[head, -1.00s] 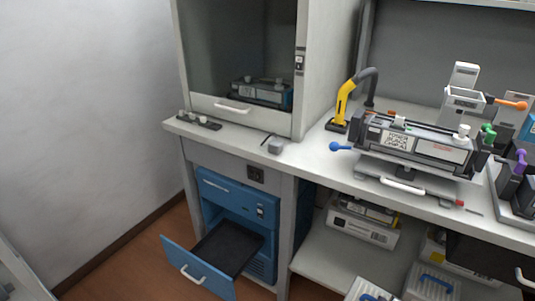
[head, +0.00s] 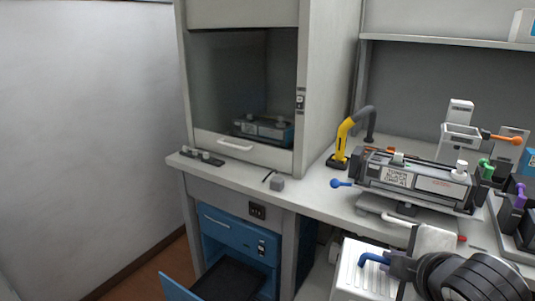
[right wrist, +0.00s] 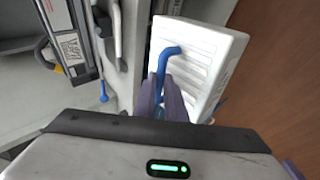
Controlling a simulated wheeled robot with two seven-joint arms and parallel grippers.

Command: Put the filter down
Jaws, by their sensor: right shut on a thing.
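The filter (head: 360,282) is a white slatted box with a blue handle, at the bottom right of the head view. My right gripper (head: 388,262) is shut on its blue handle. In the right wrist view the filter (right wrist: 207,62) is tilted, its slatted face towards the camera. The gripper's two fingers (right wrist: 161,98) close on the lower end of the handle (right wrist: 164,62). The filter is held in front of the bench edge, and its lower part is cut off in the head view. My left gripper is not in view.
A toner cartridge (head: 410,180) lies on a stand on the bench (head: 328,202). A blue drawer (head: 176,288) stands open below the fume cupboard (head: 330,90). The bench left of the stand is mostly clear.

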